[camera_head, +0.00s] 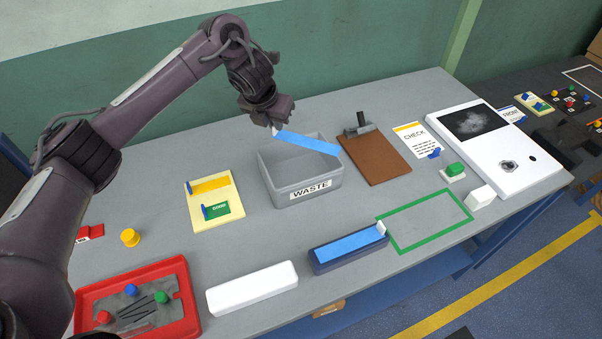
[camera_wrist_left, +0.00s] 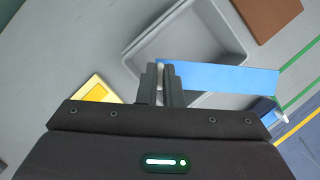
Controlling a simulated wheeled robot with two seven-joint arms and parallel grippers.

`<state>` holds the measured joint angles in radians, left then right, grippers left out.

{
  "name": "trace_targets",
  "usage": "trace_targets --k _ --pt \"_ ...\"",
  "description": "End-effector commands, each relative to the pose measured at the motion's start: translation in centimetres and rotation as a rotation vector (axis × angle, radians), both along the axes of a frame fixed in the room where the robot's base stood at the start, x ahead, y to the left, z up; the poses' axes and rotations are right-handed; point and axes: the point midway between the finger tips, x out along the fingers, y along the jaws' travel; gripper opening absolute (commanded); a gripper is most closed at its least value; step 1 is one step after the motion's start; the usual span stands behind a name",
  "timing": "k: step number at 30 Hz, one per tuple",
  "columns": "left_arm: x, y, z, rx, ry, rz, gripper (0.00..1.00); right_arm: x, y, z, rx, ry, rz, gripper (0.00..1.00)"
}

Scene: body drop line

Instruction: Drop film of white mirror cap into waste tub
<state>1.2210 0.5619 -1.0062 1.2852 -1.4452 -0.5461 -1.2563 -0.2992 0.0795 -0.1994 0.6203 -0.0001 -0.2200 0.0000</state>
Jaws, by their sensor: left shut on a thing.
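My left gripper (camera_head: 273,126) is shut on one end of a blue film strip (camera_head: 308,143). The strip sticks out sideways to the right from the fingers. In the head view it is seen across the far part of the grey waste tub (camera_head: 316,200), which looks empty. In the left wrist view the fingers (camera_wrist_left: 160,80) pinch the film (camera_wrist_left: 225,78), with the tub (camera_wrist_left: 142,49) below. The white mirror cap (camera_head: 252,288) lies bare at the table's front. My right gripper is not in view.
A dark blue cap (camera_head: 349,262) with blue film on top lies right of the white one. A red tray (camera_head: 84,297) is front left. The green-outlined area (camera_head: 425,222) is empty.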

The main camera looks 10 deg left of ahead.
Motion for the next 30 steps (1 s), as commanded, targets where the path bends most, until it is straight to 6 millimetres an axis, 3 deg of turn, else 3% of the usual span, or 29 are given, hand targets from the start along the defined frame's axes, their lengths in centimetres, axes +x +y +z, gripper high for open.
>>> trace_targets --k 1,7,18,19,24,30 --pt "0.0 0.0 -1.2 0.000 0.001 0.000 0.00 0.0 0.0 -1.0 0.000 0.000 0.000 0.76" --pt "0.0 0.0 -3.3 -0.001 -0.001 0.001 0.00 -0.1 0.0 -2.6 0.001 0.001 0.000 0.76" --pt "0.0 -0.1 -3.7 -0.001 -0.001 0.001 0.00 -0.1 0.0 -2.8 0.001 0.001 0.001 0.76" --pt "0.0 -0.1 -3.7 -0.001 -0.001 0.001 0.10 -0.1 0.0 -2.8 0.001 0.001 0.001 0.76" --pt "0.0 -0.1 -3.7 -0.001 -0.001 0.001 0.32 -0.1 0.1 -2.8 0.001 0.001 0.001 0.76" --pt "0.0 -0.1 -3.7 -0.001 -0.001 0.001 0.32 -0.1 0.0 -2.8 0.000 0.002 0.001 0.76"
